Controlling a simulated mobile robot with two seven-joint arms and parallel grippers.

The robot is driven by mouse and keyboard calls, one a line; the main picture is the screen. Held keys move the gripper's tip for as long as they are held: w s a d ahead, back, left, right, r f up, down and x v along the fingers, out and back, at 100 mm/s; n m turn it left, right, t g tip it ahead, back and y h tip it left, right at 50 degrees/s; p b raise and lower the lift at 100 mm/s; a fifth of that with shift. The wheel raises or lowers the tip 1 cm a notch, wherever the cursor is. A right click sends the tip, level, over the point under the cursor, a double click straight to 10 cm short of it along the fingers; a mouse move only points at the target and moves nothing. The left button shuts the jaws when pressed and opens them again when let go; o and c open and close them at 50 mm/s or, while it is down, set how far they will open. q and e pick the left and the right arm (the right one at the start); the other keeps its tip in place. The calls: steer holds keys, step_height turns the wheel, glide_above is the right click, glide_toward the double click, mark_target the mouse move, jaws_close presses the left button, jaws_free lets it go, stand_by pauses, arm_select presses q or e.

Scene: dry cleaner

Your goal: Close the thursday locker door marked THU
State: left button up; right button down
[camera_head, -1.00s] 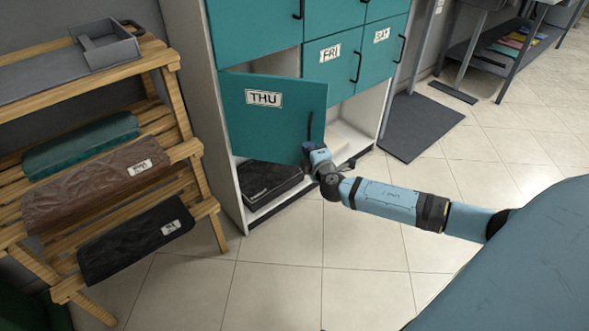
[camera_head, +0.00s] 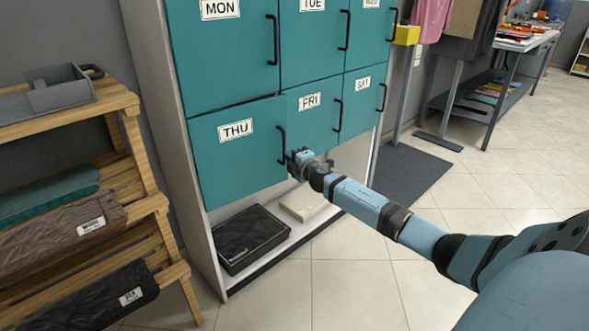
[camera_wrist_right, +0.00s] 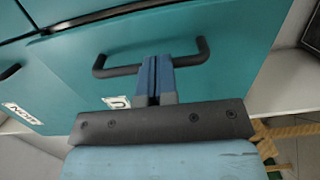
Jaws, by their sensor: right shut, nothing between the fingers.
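The teal THU locker door (camera_head: 235,155) sits in the lower left of the locker bank, swung in almost level with its neighbours; a narrow strip shows along its edge in the right wrist view, and I cannot tell whether it is fully flush. Its dark bar handle (camera_head: 281,146) is on its right side and also shows in the right wrist view (camera_wrist_right: 192,59). My right gripper (camera_head: 293,158) is at the handle's lower end. In the wrist view its shut, empty fingers (camera_wrist_right: 154,62) overlap the handle bar, close to the door face. My left gripper is out of view.
The MON door (camera_head: 222,50) above and the FRI door (camera_head: 312,115) beside it are closed. Below THU, an open shelf holds a black folded bundle (camera_head: 250,238) and a pale one (camera_head: 303,204). A wooden rack (camera_head: 130,160) stands left. The tiled floor in front is clear.

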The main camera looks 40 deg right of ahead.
mark_target(287, 149)
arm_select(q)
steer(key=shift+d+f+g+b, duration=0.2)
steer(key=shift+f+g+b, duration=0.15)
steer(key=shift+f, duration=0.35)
arm_select(e)
steer(key=shift+w+d+r, duration=0.15)
steer(key=shift+w+d, duration=0.1)
steer(key=shift+w, duration=0.35)
steer(key=shift+w+d+r, duration=0.1)
steer(key=shift+w+d, duration=0.1)
steer(key=shift+w, duration=0.45)
steer(key=shift+w+d+r, duration=0.15)
steer(key=shift+w+d, duration=0.1)
steer(key=shift+w, duration=0.35)
